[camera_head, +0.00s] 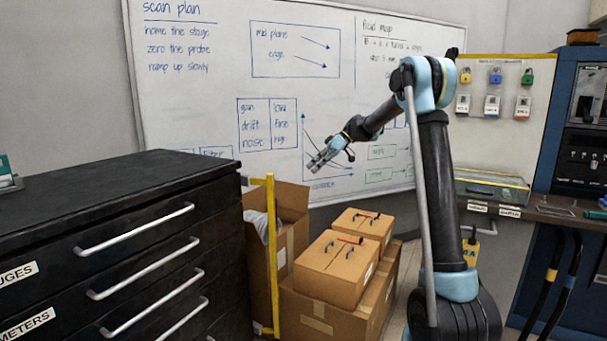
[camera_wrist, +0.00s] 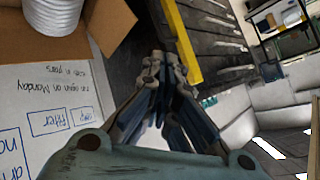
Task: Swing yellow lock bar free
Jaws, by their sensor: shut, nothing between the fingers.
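The yellow lock bar (camera_head: 273,255) stands upright at the right front corner of the black drawer cabinet (camera_head: 120,215). In the wrist view the bar (camera_wrist: 183,42) runs slantwise just past my fingertips, with the drawer fronts behind it. My gripper (camera_head: 317,163) is in the air in front of the whiteboard, above and to the right of the bar's top end in the head view. My gripper also shows in the wrist view (camera_wrist: 163,60), its fingers together and empty. They appear apart from the bar, though the exact gap is hard to judge.
An open cardboard box (camera_head: 290,215) stands right behind the bar. Closed boxes (camera_head: 335,268) with tools on top are stacked to its right. A whiteboard (camera_head: 220,60) fills the back wall. A bench with a glass-lidded case (camera_head: 492,188) is at right.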

